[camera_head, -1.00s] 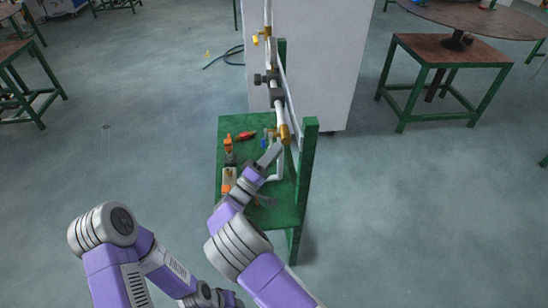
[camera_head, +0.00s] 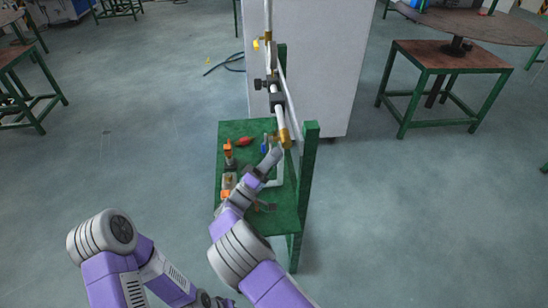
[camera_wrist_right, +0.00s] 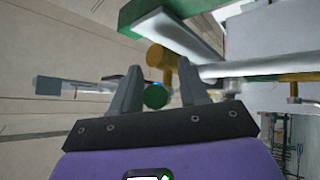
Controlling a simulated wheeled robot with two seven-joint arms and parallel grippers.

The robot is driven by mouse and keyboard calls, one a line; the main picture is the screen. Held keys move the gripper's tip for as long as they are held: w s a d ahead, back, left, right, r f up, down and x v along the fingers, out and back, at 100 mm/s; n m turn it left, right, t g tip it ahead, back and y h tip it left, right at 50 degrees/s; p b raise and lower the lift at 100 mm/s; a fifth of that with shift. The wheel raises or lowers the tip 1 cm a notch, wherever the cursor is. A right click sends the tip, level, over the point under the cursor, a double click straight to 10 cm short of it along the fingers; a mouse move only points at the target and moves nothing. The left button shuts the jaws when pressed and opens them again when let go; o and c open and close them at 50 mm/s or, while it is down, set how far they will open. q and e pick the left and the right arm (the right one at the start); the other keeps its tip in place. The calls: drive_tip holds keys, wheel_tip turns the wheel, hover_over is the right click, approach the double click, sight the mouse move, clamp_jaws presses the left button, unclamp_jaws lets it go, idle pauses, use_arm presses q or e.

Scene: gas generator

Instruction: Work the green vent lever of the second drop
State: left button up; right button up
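In the head view my right gripper (camera_head: 274,154) is beside the brass fitting (camera_head: 284,137) at the lower end of the white pipe (camera_head: 279,113). In the right wrist view the two fingers of this gripper (camera_wrist_right: 158,85) stand apart. A round green end (camera_wrist_right: 155,97), perhaps that of the vent lever, shows in the gap between them, with a bit of blue just above it. I cannot tell whether a finger touches it. A brass fitting (camera_wrist_right: 160,60) lies just beyond the fingers. The green lever cannot be made out in the head view.
The green stand (camera_head: 240,128) holds a red part (camera_head: 244,141), an orange part (camera_head: 228,150) and a blue handle (camera_head: 263,147). A green post (camera_head: 309,150) rises right of the gripper. A white cabinet (camera_head: 325,60) stands behind.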

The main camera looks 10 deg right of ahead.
drive_tip(key=p+v, duration=0.1)
drive_tip(key=v, duration=0.6)
drive_tip(key=shift+s+a, duration=0.15)
drive_tip(key=shift+a, duration=0.1)
drive_tip(key=shift+f, duration=0.1)
drive_tip(key=shift+c, duration=0.2)
